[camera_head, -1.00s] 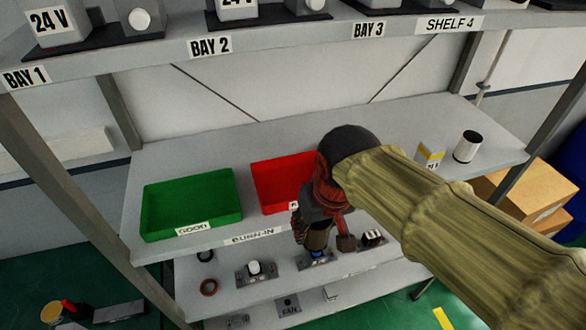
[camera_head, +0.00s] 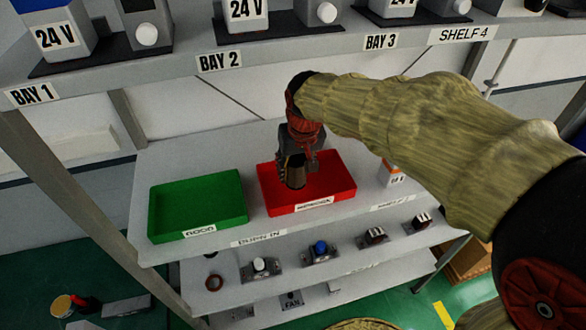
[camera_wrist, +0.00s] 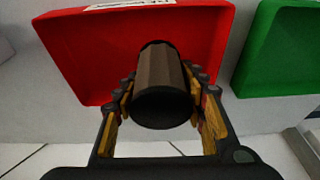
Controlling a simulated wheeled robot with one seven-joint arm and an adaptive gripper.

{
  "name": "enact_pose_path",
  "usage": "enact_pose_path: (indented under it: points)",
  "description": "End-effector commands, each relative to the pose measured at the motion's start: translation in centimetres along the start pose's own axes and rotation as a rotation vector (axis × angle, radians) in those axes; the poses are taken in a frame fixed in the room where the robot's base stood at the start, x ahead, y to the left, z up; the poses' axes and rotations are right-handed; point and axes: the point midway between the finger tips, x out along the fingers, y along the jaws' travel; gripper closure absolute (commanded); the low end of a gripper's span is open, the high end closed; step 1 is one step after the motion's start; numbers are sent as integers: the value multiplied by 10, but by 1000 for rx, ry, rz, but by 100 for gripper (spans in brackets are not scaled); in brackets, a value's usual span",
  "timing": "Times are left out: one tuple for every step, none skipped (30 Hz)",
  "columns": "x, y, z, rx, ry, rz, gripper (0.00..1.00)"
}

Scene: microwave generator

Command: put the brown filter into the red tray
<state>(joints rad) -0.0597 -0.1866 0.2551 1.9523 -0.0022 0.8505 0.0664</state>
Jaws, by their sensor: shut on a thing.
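The red tray (camera_head: 335,178) stands on the middle shelf, right of a green tray. My gripper (camera_head: 292,178) is over the left part of the red tray, pointing down. It is shut on the brown filter (camera_head: 297,174), a short dark brown cylinder. In the wrist view the filter (camera_wrist: 160,70) sits between both fingers (camera_wrist: 163,98), with its dark round end facing the camera and the red tray (camera_wrist: 80,55) behind it. I cannot tell whether the filter touches the tray floor.
The green tray (camera_head: 165,213) labelled GOOD stands to the left. A small white and orange box (camera_head: 391,174) stands right of the red tray. Small parts sit on the lower shelf (camera_head: 340,262).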

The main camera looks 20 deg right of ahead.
Motion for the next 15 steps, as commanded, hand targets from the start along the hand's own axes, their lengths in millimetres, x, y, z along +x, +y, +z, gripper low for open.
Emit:
enact_pose_path:
  points:
    - [0, 0, -7, 0, 0, 0, 89]
    - [2, 0, -10, 0, 0, 0, 89]
    - [3, 0, -14, 0, 0, 0, 89]
    - [3, 0, -15, 0, 1, 0, 89]
    - [4, 0, -17, 0, 1, 0, 89]
    - [5, 0, -18, 0, 1, 0, 89]
    - [7, 0, -17, 0, 0, 0, 89]
    - [10, 0, -16, 0, -1, 0, 89]
    - [15, 0, -14, 0, -3, 0, 89]
    - [19, 0, -13, 0, -3, 0, 89]
    - [23, 0, -11, 0, -4, 0, 89]
    - [28, 0, -11, 0, -3, 0, 89]
    - [31, 0, -10, 0, -3, 0, 89]
    - [34, 0, -9, 0, -2, 0, 89]
    - [36, 0, -8, 0, 0, 0, 89]
